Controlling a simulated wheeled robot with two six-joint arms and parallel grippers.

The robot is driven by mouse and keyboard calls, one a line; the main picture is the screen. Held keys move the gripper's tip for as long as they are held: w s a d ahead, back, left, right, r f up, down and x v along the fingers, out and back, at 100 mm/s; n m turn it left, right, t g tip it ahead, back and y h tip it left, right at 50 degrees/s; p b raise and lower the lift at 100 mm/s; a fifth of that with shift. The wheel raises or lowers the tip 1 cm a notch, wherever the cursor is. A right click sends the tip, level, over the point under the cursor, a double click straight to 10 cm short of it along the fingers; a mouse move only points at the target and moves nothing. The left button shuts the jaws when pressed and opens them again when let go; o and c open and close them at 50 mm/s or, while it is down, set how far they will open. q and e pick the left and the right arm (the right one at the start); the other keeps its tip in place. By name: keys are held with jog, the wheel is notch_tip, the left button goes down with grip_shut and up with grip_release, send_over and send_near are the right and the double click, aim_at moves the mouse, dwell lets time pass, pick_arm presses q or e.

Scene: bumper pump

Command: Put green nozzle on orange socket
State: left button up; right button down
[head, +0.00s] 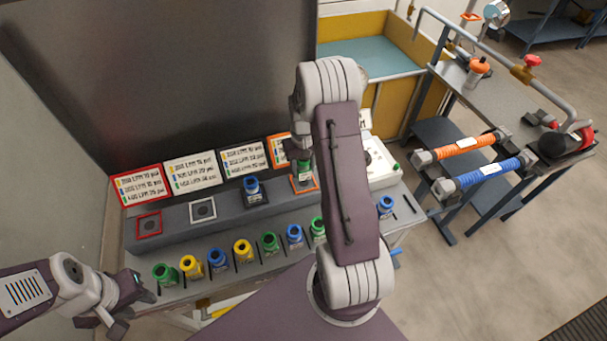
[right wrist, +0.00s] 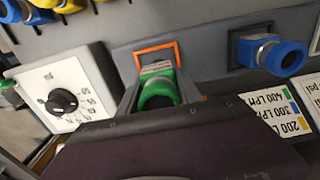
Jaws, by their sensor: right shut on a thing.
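The green nozzle (right wrist: 158,92) is between the fingers of my right gripper (right wrist: 160,103), which is shut on it. It also shows in the head view (head: 304,167), partly hidden by my arm. The nozzle is upright over the orange socket (head: 306,185). In the right wrist view its lower body lies within the orange square frame (right wrist: 142,54). I cannot tell whether it touches the socket's base. My left gripper (head: 133,308) is at the lower left, empty and apart from the bench; its fingers look open.
A blue nozzle (head: 252,187) stands in the socket left of the orange one. White (head: 203,209) and red (head: 149,224) sockets are empty. Several green, yellow and blue nozzles line the front row. A dial box (right wrist: 66,101) is beside the orange socket. Label cards stand behind.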

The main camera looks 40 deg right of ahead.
aim_at(303, 176)
notch_tip(303, 176, down, 4)
jog(key=shift+r+p, duration=0.15)
jog(key=shift+p, duration=0.2)
jog(key=shift+w+d+f, duration=0.1)
jog(key=shift+f, duration=0.15)
jog(key=c, duration=0.8)
grip_release()
jog(key=shift+f, duration=0.1)
notch_tip(303, 176, up, 12)
jog(key=shift+r+b, duration=0.25)
jog(key=shift+b, duration=0.3)
jog(key=s+a+n, duration=0.1)
jog(key=s+a, duration=0.3)
jog(key=a, duration=0.2)
jog(key=s+a+n, duration=0.1)
jog(key=s+a, duration=0.4)
jog(key=s+a+f+n+t, duration=0.1)
jog(key=s+a, duration=0.3)
jog(key=a, duration=0.2)
jog(key=shift+s+a, duration=0.3)
jog(key=shift+a, duration=0.05)
